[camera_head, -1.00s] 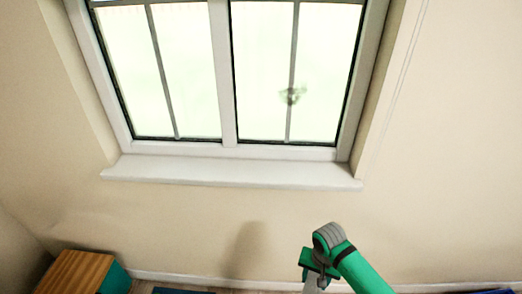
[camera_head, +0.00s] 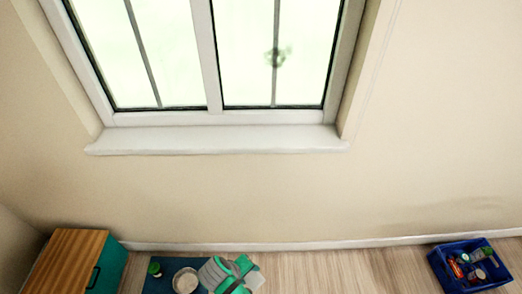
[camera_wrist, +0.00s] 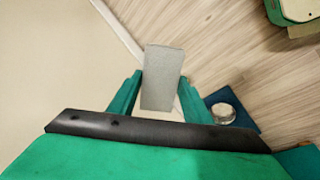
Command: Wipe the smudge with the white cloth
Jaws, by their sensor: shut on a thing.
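A dark green-grey smudge (camera_head: 277,57) is on the right pane of the window (camera_head: 210,60), beside a vertical bar. The white cloth (camera_wrist: 162,65), greyish and flat, is in my gripper (camera_wrist: 160,88), clasped between its two green fingers and sticking out past them. In the head view my gripper (camera_head: 248,276) is low near the bottom edge, well below the window and the smudge. The cloth (camera_head: 258,281) shows there as a small pale patch at its right.
A white sill (camera_head: 215,140) juts out under the window. A wood-topped green cabinet (camera_head: 72,262) stands at the lower left. A blue crate (camera_head: 445,272) of several items is at the lower right. The wall between is bare.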

